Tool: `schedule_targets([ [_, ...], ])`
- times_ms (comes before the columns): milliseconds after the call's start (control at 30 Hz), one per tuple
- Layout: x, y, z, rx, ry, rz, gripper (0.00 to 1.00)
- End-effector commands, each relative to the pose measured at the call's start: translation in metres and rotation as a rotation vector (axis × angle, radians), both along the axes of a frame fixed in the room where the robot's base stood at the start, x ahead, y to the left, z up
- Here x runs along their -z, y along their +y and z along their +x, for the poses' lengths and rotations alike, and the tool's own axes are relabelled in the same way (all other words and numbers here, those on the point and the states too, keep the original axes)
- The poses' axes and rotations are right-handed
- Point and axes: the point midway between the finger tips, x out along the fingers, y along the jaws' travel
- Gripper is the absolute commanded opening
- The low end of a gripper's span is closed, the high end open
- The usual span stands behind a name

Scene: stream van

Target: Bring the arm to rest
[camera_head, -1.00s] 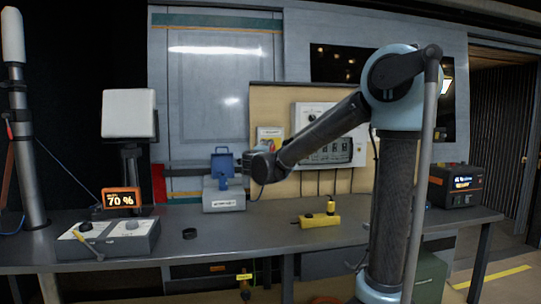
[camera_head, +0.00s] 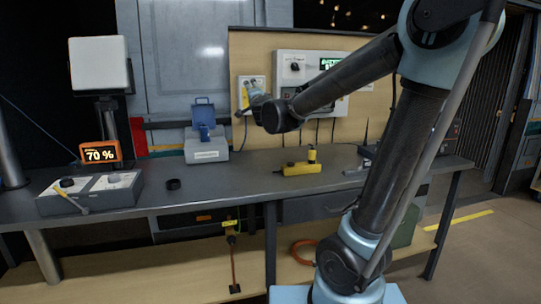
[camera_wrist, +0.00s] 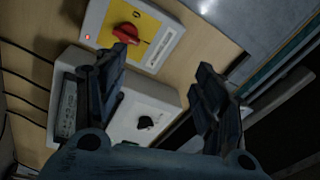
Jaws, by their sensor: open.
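My arm reaches left across the head view, bent at the elbow above the bench. My gripper (camera_head: 255,96) is at its end, in front of the wall panel and partly hidden by the wrist link. In the wrist view my gripper (camera_wrist: 157,82) shows two dark fingers spread wide apart with nothing between them. Beyond the fingers are a small box with a red knob on a yellow plate (camera_wrist: 133,35) and a white box with a black knob (camera_wrist: 150,105). I see no contact with either.
The bench (camera_head: 235,190) runs below the arm. The white wall box (camera_head: 300,85) has a green-lit display.

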Motion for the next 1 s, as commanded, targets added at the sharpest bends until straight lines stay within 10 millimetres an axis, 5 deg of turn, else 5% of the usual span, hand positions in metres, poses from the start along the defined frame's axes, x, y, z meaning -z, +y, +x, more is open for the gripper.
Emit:
schedule_targets([
  [233,0.037,-0.023,-0.054,-0.222,0.015,-0.342,0.64],
  [467,0.121,-0.06,-0.118,-0.397,0.163,-0.669,0.64],
  [800,0.264,-0.158,-0.234,-0.571,0.567,-1.054,0.64],
  [1000,0.327,-0.221,-0.309,-0.627,0.852,-1.187,0.64],
])
